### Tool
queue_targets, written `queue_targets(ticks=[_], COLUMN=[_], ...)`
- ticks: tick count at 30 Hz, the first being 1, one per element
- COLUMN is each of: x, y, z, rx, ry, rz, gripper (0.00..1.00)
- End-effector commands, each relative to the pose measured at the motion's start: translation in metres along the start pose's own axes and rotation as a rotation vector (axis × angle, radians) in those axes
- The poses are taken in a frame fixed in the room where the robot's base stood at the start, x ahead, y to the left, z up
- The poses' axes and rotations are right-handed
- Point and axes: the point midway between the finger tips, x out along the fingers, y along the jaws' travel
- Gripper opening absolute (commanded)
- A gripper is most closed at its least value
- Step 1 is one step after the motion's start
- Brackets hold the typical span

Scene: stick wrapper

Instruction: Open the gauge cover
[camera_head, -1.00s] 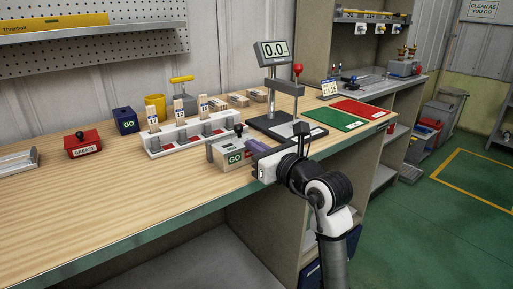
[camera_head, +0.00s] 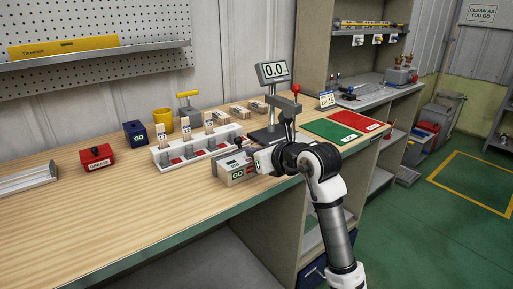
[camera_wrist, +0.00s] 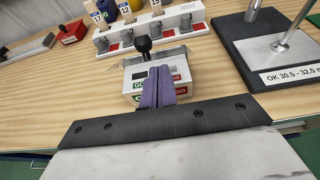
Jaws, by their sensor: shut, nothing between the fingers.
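The gauge (camera_head: 236,174) is a small pale block with a green GO label, near the bench's front edge. It also shows in the wrist view (camera_wrist: 134,76), with a grey top and a black ball knob (camera_wrist: 143,45) standing on it. I cannot tell which part is the cover or whether it is raised. My gripper (camera_wrist: 159,76) is shut, its purple fingers together and empty, in front of the gauge and overlapping its labelled face in view. Contact is unclear. In the head view my gripper is at the gauge's right end, with its fingertips hidden.
A display stand (camera_head: 273,72) with a red knob is to the right, beside green (camera_head: 327,131) and red mats. A red GREASE box (camera_head: 97,157) is left.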

Motion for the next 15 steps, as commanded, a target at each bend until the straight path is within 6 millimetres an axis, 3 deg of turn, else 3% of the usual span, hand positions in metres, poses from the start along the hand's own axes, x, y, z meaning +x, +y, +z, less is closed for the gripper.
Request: queue_targets(ticks=[1,15], x=[-0.004,0.012], y=[-0.001,-0.001], z=[0.017,0.05], rx=[-0.005,-0.001], ry=[0.048,0.443], rz=[-0.003,-0.006], gripper=[0.0,0.0])
